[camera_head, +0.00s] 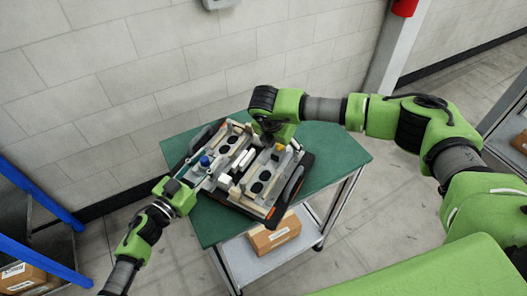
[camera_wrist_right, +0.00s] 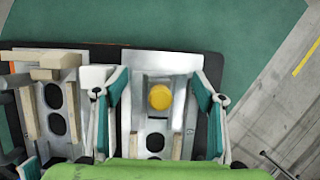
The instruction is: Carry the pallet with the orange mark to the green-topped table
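The dark pallet (camera_head: 301,168) lies on the green-topped table (camera_head: 336,148). It carries grey fixtures, pale blocks and a blue round piece (camera_head: 205,161). Small orange marks show on its edge, and its dark border shows in the right wrist view (camera_wrist_right: 213,68). My left gripper (camera_head: 198,181) is at the pallet's left side; its fingertips are too small to read. My right gripper (camera_head: 272,139) is over the pallet's far right part. In the right wrist view its teal-padded fingers (camera_wrist_right: 160,110) are spread, with a yellow cylinder (camera_wrist_right: 160,96) visible between them, not gripped.
The table's right end and near left corner are bare. A cardboard box (camera_head: 274,234) sits on its lower shelf. A blue-framed rack (camera_head: 40,195) stands at the left, and a wall runs behind. Another rack with a box (camera_head: 521,141) is at the right edge.

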